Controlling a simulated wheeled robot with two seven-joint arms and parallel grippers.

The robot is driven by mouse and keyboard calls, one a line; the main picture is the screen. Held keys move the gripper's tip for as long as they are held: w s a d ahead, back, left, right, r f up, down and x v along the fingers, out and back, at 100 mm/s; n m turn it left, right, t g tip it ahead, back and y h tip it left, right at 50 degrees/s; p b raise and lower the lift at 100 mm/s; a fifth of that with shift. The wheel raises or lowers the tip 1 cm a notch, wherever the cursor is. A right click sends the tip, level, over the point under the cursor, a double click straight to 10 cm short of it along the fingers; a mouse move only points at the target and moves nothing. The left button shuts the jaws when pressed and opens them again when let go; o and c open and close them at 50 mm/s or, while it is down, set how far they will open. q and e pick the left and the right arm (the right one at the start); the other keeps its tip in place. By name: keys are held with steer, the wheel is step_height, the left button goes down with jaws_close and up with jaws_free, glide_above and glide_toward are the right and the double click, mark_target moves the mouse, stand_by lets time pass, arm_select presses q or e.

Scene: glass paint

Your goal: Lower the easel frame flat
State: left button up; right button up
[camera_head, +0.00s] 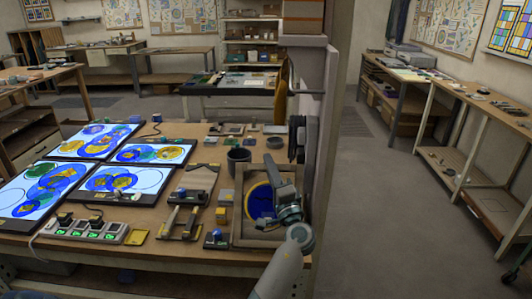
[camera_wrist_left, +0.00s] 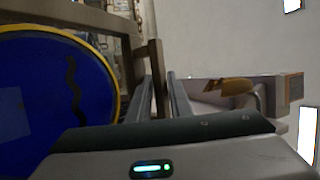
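The easel frame (camera_head: 237,205) is a wooden frame at the right end of the workbench, seen in the head view. A blue round panel with a yellow rim (camera_head: 260,202) sits inside it. In the left wrist view, the blue panel (camera_wrist_left: 50,95) fills the left side. A wooden bar of the frame (camera_wrist_left: 157,65) stands between my left fingertips (camera_wrist_left: 160,85), which look closed on it. The frame's exact tilt is hard to tell. My right gripper is out of view.
The workbench (camera_head: 150,248) holds several lit light panels (camera_head: 95,140) with coloured glass, a power strip (camera_head: 92,231), a dark cup (camera_head: 238,160) and small tools left of the frame. A grey pillar (camera_head: 322,130) stands close on the right. Open floor (camera_head: 390,210) lies beyond it.

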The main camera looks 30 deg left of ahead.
arm_select(q)
steer(key=shift+p+x, duration=0.45)
steer(key=shift+x, duration=1.25)
jaws_close()
steer(key=shift+w+f, duration=0.1)
steer(key=shift+w, duration=0.05)
